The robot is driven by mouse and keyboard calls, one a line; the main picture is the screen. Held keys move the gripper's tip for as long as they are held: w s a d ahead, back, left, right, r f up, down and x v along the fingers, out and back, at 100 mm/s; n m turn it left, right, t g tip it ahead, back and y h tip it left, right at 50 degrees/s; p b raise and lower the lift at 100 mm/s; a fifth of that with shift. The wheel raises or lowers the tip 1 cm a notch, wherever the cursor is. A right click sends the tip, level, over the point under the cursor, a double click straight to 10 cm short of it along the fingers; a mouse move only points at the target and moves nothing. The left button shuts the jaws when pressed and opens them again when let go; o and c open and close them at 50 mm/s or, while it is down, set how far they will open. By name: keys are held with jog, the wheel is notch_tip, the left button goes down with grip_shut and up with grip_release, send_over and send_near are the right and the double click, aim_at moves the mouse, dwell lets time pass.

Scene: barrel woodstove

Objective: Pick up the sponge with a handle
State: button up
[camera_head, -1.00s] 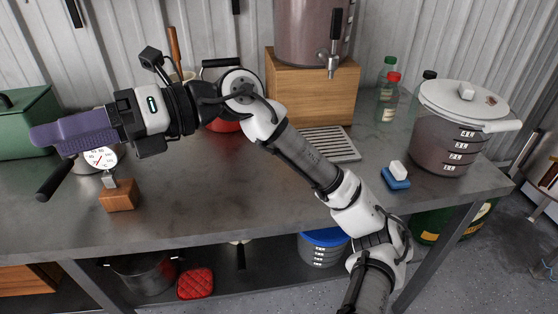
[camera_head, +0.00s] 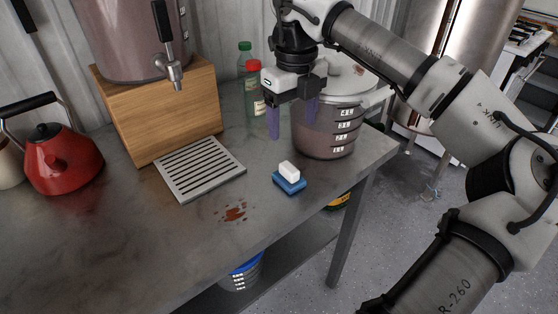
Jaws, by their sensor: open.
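The sponge (camera_head: 289,184) lies on the metal table, with a blue base and a white handle (camera_head: 289,170) on top, facing up. It stands near the table's front right part, left of the measuring bucket. My gripper (camera_head: 293,124) points down with its two purple fingers spread apart and nothing between them. It is above and behind the sponge in the picture, in front of the bucket's left side. The sponge is in full view and the gripper is apart from it.
A large measuring bucket (camera_head: 325,141) stands close behind the sponge. Bottles with green and red caps (camera_head: 254,92) stand at the back. A slotted drip tray (camera_head: 199,167) lies left of the sponge, a red kettle (camera_head: 62,161) further left. A brown stain (camera_head: 235,212) marks the table (camera_head: 130,240).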

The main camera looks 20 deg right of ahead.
jog(key=p, duration=0.1)
send_over(289, 167)
jog(key=f, duration=0.7)
jog(key=shift+s+d+f, duration=0.1)
jog(key=shift+d+f, duration=0.1)
jog(key=shift+d, duration=0.2)
jog(key=shift+a+f+p, duration=0.2)
jog(key=shift+f+p, duration=0.35)
jog(key=shift+f, duration=1.1)
jog(key=shift+a+f+p, duration=0.15)
jog(key=shift+f+p, duration=0.4)
jog(key=shift+f, duration=1.05)
jog(key=c, duration=1.1)
jog(key=shift+o, duration=0.2)
jog(key=shift+r, duration=0.15)
notch_tip(289, 167, up, 20)
jog(key=b, duration=0.3)
jog(key=o, duration=0.4)
jog(key=c, duration=0.3)
